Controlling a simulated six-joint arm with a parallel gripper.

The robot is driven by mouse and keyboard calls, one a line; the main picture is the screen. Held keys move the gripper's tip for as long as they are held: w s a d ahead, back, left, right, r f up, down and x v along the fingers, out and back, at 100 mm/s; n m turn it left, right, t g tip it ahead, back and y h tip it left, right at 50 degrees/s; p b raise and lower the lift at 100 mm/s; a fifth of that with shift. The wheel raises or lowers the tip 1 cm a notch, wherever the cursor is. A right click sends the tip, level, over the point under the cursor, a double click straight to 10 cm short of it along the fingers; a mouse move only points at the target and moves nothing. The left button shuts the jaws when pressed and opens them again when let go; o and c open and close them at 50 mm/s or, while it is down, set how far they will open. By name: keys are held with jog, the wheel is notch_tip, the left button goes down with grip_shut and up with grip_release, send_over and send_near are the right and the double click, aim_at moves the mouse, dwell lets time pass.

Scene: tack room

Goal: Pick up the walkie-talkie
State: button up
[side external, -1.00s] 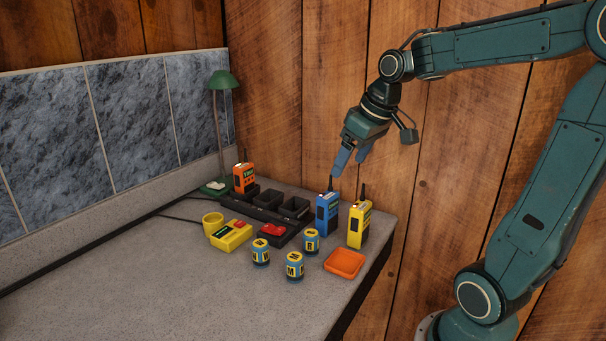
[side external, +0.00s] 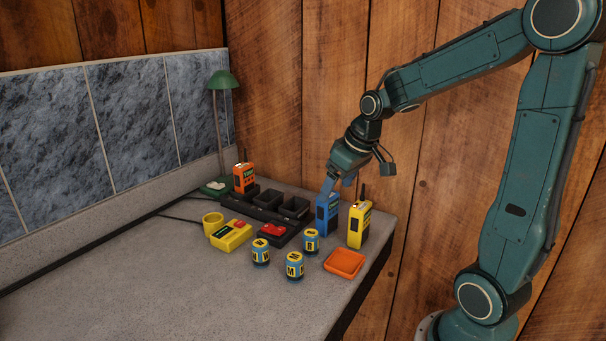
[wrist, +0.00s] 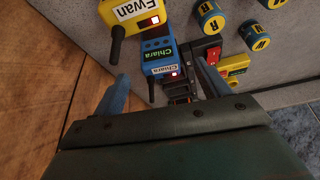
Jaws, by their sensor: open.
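Three walkie-talkies show in the side external view. The blue one (side external: 327,217) stands upright near the table's far right edge; its label reads "Chiara" in the wrist view (wrist: 157,50). The yellow one (side external: 358,227), labelled "Ewan" in the wrist view (wrist: 130,12), stands just right of it. An orange one (side external: 243,178) stands in the left slot of the black charger. My gripper (side external: 339,184) is open and empty, close above the blue walkie-talkie. In the wrist view its fingers (wrist: 163,85) show either side of the blue one's antenna. Contact cannot be told.
The black charger (side external: 262,212) has empty slots. Three blue-and-yellow cylinders (side external: 294,268) and an orange tray (side external: 344,263) are in front. A yellow box (side external: 231,235), yellow cup (side external: 212,224) and green lamp (side external: 222,80) stand left. The table's front left is clear.

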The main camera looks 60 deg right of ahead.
jog(key=shift+w+f, duration=0.15)
jog(key=shift+f, duration=0.2)
jog(key=shift+f, duration=0.1)
jog(key=shift+w+x, duration=0.25)
jog(key=shift+x, duration=2.25)
jog(key=c, duration=1.5)
jog(key=shift+r, duration=0.2)
notch_tip(320, 180, up, 20)
jog(key=shift+f, duration=0.1)
jog(key=shift+w, duration=0.1)
